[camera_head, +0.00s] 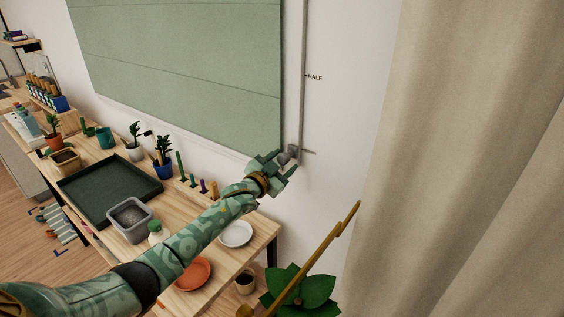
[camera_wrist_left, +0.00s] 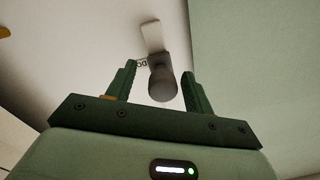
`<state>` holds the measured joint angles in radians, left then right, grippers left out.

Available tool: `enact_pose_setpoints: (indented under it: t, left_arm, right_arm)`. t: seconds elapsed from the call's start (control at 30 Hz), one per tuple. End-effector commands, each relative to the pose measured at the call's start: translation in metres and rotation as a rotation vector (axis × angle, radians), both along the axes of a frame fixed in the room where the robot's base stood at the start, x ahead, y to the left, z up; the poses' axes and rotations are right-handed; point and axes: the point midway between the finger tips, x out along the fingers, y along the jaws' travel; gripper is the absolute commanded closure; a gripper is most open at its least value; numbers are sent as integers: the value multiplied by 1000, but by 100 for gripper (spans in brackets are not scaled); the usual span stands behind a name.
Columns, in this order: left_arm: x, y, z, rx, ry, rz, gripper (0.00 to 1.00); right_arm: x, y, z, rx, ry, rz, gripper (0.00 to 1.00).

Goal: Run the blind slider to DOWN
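The blind slider's grey knob (camera_head: 288,156) is at the low end of a thin vertical rail (camera_head: 303,60) on the white wall, close to the lowest tick. The rail has a HALF label (camera_head: 315,76) higher up. The green blind (camera_head: 190,60) hangs left of the rail. My left gripper (camera_head: 276,168) is open at the knob. In the left wrist view the dark rounded knob (camera_wrist_left: 163,82) shows between the two spread fingers, with a visible gap beside the left finger; contact on the right is unclear. A label beside it is mostly hidden. My right gripper is not in view.
A wooden table (camera_head: 262,238) below holds a dark tray (camera_head: 105,190), a grey bin (camera_head: 130,218), plates and potted plants. A beige curtain (camera_head: 470,150) hangs at right. A brass-coloured bar (camera_head: 325,247) and a leafy plant (camera_head: 315,287) stand low in front.

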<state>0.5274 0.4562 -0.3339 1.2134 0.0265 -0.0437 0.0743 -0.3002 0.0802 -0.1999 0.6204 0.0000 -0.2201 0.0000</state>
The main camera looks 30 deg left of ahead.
Motion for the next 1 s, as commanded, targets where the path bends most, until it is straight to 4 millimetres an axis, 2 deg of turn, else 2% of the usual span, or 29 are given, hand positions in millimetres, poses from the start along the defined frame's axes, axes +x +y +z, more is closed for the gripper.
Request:
enact_pose_setpoints:
  t: [0.17, 0.27, 0.37, 0.6, 0.8, 1.0]
  left_arm:
    - [0, 1, 2, 0, -4, 0, 48]
    - [-7, 2, 2, 0, -4, 0, 48]
    - [-24, 3, 3, 1, -1, 0, 48]
    - [-89, 9, 2, 1, 0, -1, 48]
    - [-136, 14, 1, 0, 0, 0, 48]
    - [-159, 16, 1, 0, -1, 0, 48]
  right_arm:
    - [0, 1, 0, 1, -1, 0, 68]
    - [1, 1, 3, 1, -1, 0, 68]
    - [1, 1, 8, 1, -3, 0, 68]
    - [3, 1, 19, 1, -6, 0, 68]
    - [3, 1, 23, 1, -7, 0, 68]
    - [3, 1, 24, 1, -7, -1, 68]
